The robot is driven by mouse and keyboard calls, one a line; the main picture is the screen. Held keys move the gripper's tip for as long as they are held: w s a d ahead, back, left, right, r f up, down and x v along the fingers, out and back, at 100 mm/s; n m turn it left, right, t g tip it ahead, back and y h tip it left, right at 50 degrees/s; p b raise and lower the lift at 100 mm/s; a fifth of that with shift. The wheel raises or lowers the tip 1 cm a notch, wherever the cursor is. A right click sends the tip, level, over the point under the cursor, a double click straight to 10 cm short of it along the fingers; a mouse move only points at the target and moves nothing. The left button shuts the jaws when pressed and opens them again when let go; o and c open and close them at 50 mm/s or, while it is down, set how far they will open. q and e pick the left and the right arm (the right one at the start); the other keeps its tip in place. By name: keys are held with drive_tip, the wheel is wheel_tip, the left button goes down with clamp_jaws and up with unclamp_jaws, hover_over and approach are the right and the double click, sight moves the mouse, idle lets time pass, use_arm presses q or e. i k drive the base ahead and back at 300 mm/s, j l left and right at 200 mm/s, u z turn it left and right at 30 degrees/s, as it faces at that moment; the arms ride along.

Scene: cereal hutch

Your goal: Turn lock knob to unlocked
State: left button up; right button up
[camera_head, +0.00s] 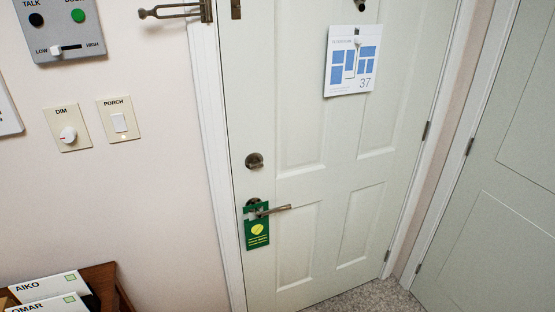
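The lock knob (254,160) is a small dark metal knob on a round plate, near the left edge of the pale green door (320,215). It sits above the lever handle (272,211). The knob is too small in this view to tell which way its turn piece points. A green hanger tag (257,228) with a yellow spot hangs from the handle. The door looks shut in its frame. Neither of my grippers is in view.
A swing-bar latch (175,11) is on the frame at the top. A sheet marked 37 (352,62) hangs on the door. An intercom (63,30), dim dial (67,134) and porch switch (119,122) are on the left wall. A wooden rack (100,274) holds name cards below.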

sight(255, 164)
drive_tip(key=i+l+u, duration=0.1)
drive_tip(key=l, duration=0.3)
drive_tip(key=i+l, duration=0.1)
drive_tip(key=l, duration=0.35)
drive_tip(key=i+l+u, duration=0.15)
drive_tip(key=l, duration=0.25)
